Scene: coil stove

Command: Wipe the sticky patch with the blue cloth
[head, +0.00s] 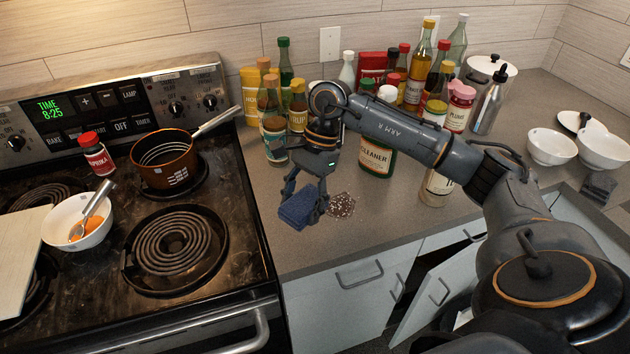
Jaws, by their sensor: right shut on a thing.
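The blue cloth (297,209) is a folded dark blue pad at the counter's front left. My right gripper (303,198) points down and is shut on the cloth. The cloth is at or just above the counter surface; I cannot tell whether it touches. The sticky patch (342,206) is a small brown speckled spot on the counter, just right of the cloth and gripper. Part of the patch's left edge is close to the gripper finger. My left gripper is not in view.
The stove (95,225) with an orange pot (163,165) and a white bowl (75,221) is at left. White bowls (603,149) stand at right. A cabinet door (425,300) below hangs open.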

